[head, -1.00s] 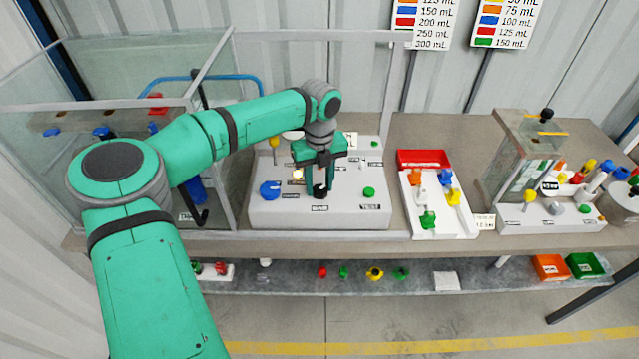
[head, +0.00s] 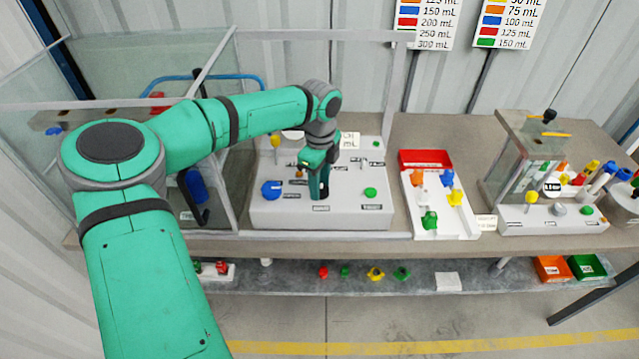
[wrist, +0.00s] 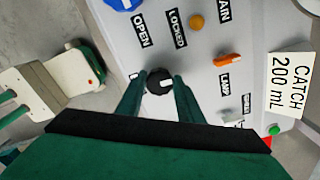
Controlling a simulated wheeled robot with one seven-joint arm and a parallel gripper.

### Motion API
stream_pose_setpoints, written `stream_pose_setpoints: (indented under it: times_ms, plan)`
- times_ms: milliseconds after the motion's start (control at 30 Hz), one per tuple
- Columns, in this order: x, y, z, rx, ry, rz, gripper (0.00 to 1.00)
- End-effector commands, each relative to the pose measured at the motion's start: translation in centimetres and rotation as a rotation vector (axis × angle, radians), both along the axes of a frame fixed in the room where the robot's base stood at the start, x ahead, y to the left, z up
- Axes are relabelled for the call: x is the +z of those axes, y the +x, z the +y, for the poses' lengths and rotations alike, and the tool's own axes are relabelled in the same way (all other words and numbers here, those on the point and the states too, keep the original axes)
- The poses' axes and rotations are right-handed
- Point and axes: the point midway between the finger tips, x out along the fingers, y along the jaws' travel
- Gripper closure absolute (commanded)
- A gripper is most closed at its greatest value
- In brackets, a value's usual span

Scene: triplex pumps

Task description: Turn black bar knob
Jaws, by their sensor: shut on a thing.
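The black bar knob (wrist: 159,82) sits on the sloped grey panel (head: 345,205). In the wrist view it lies between the two fingertips of my gripper (wrist: 160,88), which is shut on it. In the head view my gripper (head: 318,190) points down onto the panel's front middle and hides the knob. The labels OPEN and LOCKED are readable near the knob in the wrist view.
A blue knob (head: 271,190), a green button (head: 370,193) and an orange lever (wrist: 228,60) are on the same panel close by. A glass-walled enclosure stands left. A white tray (head: 460,222) with coloured knobs stands right.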

Motion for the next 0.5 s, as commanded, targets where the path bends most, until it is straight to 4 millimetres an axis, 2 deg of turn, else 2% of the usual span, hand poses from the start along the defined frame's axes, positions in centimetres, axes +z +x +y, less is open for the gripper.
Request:
stream_pose_setpoints:
  times_ms: [500]
  plan:
    - [0.01,0.01,-0.09,0.036,-0.001,-0.002,0.89]
